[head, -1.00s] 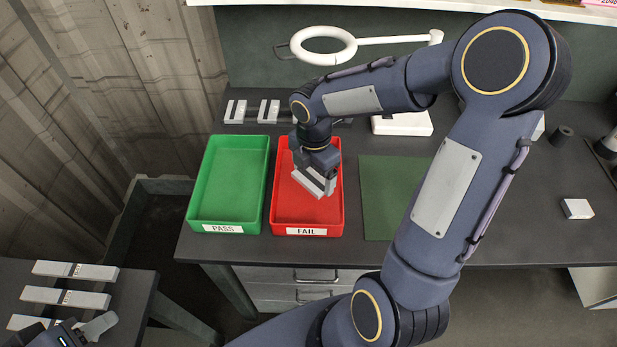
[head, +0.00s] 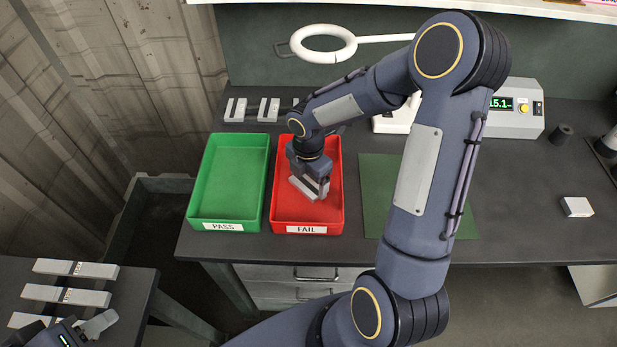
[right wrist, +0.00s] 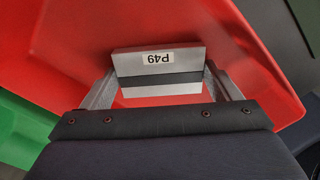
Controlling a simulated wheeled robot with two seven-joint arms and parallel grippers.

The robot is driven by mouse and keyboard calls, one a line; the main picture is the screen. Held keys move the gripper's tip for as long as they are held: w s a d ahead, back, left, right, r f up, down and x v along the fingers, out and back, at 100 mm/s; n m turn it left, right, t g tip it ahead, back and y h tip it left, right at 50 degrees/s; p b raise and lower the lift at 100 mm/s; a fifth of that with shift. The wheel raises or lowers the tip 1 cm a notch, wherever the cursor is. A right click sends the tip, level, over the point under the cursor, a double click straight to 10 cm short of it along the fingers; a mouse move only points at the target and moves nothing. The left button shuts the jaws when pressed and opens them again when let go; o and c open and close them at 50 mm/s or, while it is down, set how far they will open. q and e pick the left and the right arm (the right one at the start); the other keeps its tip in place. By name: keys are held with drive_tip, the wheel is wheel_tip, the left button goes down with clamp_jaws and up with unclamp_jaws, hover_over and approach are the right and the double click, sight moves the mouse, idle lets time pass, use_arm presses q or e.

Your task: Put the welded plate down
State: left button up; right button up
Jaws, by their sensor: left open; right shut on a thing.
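The welded plate (right wrist: 158,68) is a grey bar with a dark seam along its middle and a label reading P49. My right gripper (head: 312,190) is shut on it, with one finger at each end in the right wrist view (right wrist: 156,85). The plate is inside the red FAIL tray (head: 331,217), low over its floor; I cannot tell whether it touches. The green PASS tray (head: 232,180) is empty, left of the red one. My left gripper (head: 98,325) is open at the lower left, partly cut off, near the side table.
Several more plates (head: 75,268) lie on the side table (head: 130,290) at lower left. A rack with plates (head: 268,110) stands behind the trays. A green mat (head: 380,200) lies right of the red tray. A ring lamp (head: 323,44) hangs above. A display box (head: 518,108) stands at the back right.

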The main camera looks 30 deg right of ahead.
sight(308, 183)
drive_tip(key=o, duration=1.4)
drive_tip(key=shift+f, duration=0.1)
drive_tip(key=shift+c, duration=0.2)
wheel_tip(308, 183, up, 12)
drive_tip(key=s+a+r+m+t+y, duration=0.2)
drive_tip(key=s+m, duration=0.7)
drive_tip(key=m, duration=0.2)
drive_tip(key=s+a+r+m+t+y, duration=0.1)
drive_tip(key=s+a+r+m+t, duration=0.2)
drive_tip(key=s+m, duration=0.6)
drive_tip(key=shift+s+r+m+t+y, duration=0.2)
drive_tip(key=shift+s+m+t+y, duration=0.15)
drive_tip(key=shift+m, duration=0.85)
drive_tip(key=shift+a, duration=0.1)
